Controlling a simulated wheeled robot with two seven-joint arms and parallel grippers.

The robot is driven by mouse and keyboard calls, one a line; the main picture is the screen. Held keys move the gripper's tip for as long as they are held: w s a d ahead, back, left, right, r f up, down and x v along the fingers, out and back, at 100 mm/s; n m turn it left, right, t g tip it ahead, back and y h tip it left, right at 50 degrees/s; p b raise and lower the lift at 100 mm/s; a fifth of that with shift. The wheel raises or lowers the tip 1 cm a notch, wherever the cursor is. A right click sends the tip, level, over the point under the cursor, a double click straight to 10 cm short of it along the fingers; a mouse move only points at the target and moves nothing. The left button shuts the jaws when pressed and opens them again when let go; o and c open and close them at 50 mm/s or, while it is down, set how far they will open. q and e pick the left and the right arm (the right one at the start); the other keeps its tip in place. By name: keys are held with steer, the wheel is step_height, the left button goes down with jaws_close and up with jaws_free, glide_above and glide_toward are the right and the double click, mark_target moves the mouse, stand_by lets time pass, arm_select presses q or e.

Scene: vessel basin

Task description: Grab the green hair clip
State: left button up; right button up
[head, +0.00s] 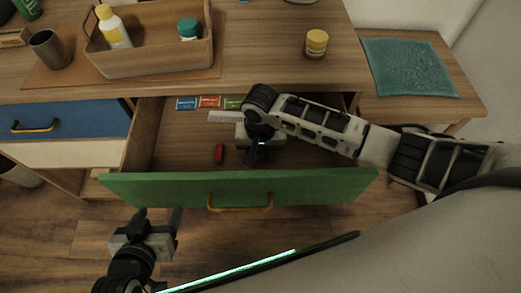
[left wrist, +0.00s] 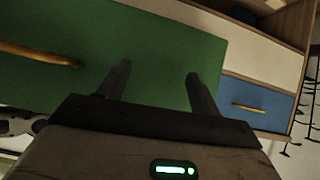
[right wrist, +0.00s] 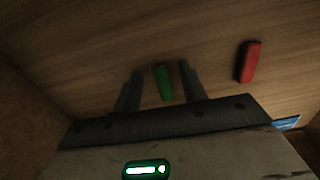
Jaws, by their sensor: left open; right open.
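The green hair clip (right wrist: 163,83) lies on the wooden drawer floor in the right wrist view, between the two fingers of my right gripper (right wrist: 161,78). The fingers stand apart on either side of it. In the head view my right gripper (head: 254,155) reaches down into the open drawer, and the clip there is hidden by it. A red clip (right wrist: 249,62) lies to the right in the right wrist view; it also shows in the head view (head: 219,153). My left gripper (head: 158,222) is open and empty, in front of the drawer at the left.
The green drawer front (head: 320,188) with a brass handle (head: 240,208) stands pulled out. Coloured cards (head: 209,102) and a pale strip (head: 224,117) lie at the drawer's back. The desktop above holds a tray (head: 160,62), a grey cup (head: 48,50) and a yellow jar (head: 316,43).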

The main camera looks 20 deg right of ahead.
steer(key=shift+f, duration=0.35)
jaws_close()
steer(key=shift+r, duration=0.1)
